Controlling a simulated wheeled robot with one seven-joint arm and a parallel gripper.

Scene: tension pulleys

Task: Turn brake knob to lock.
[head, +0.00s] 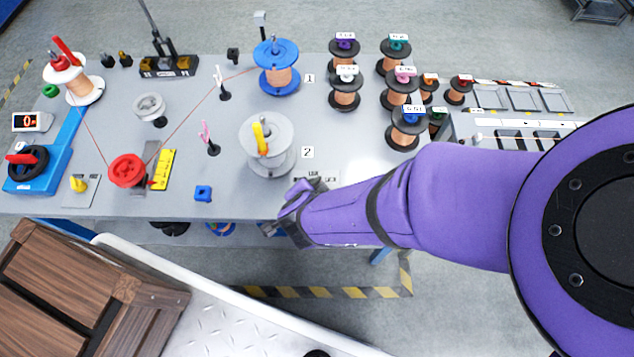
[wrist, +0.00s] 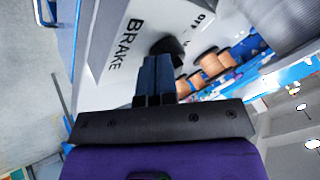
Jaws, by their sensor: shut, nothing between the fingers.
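The brake knob (wrist: 168,45) is black and shows in the wrist view on a light panel (wrist: 118,62) marked BRAKE, with an OFF mark near it. My gripper (wrist: 158,64) is shut and empty, its fingertips right at the knob and covering part of it. I cannot tell whether they touch it. The knob's pointer direction is not clear. In the head view my gripper (head: 290,212) is at the table's front edge, below the spool marked 2. A small label plate (head: 316,176) shows just behind my arm there. The knob itself is hidden in that view.
A blue spool (head: 276,55) stands farther back. Several black spools (head: 346,90) are at the right. A wooden crate (head: 70,300) is at the lower left.

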